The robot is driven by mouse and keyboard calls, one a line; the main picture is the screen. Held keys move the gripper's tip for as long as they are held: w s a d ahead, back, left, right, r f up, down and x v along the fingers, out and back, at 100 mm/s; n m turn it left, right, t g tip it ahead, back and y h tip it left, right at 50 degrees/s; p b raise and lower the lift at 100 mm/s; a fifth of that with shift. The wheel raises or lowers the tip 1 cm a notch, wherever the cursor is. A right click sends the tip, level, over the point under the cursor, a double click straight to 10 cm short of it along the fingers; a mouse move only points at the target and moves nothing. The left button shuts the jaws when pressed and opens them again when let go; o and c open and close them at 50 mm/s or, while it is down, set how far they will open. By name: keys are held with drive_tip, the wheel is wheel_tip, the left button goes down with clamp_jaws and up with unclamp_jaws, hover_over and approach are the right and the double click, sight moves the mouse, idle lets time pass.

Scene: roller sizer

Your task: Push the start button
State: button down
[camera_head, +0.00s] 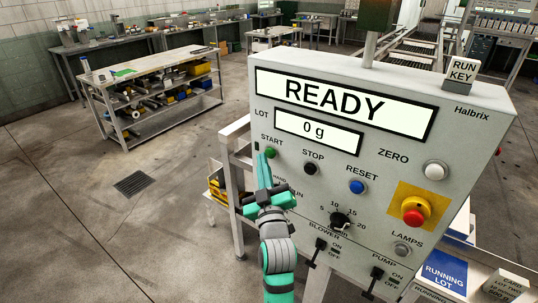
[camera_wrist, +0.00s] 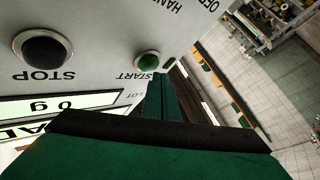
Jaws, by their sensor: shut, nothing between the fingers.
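The green start button (camera_head: 270,153) sits at the left edge of the grey control panel (camera_head: 400,165), under the label START. My gripper (camera_head: 262,160) is shut and empty, its green fingertips just left of and below the button. In the wrist view the start button (camera_wrist: 148,63) shows right above the shut fingertips (camera_wrist: 160,82). I cannot tell whether the fingertips touch the button or stand in front of the panel. The display reads READY, and the one below reads 0 g.
The black stop button (camera_head: 310,168), blue reset button (camera_head: 357,187), white zero button (camera_head: 435,170) and red emergency knob (camera_head: 413,212) lie to the right. A rotary knob (camera_head: 340,220) and toggle switches are lower. A workbench (camera_head: 150,80) stands behind left, with open floor before it.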

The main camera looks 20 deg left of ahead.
drive_tip(key=shift+w+d, duration=0.35)
drive_tip(key=shift+w, duration=0.2)
idle(0.8)
drive_tip(key=shift+a, duration=0.1)
drive_tip(key=shift+s+a, duration=0.25)
drive_tip(key=shift+s, duration=0.75)
drive_tip(key=s, duration=0.1)
drive_tip(key=s+a, duration=0.1)
drive_tip(key=s, duration=0.2)
drive_tip(key=shift+s+a, duration=0.2)
drive_tip(key=shift+a, duration=0.1)
drive_tip(key=shift+s+a+f, duration=0.1)
drive_tip(key=shift+a, duration=0.05)
idle(0.4)
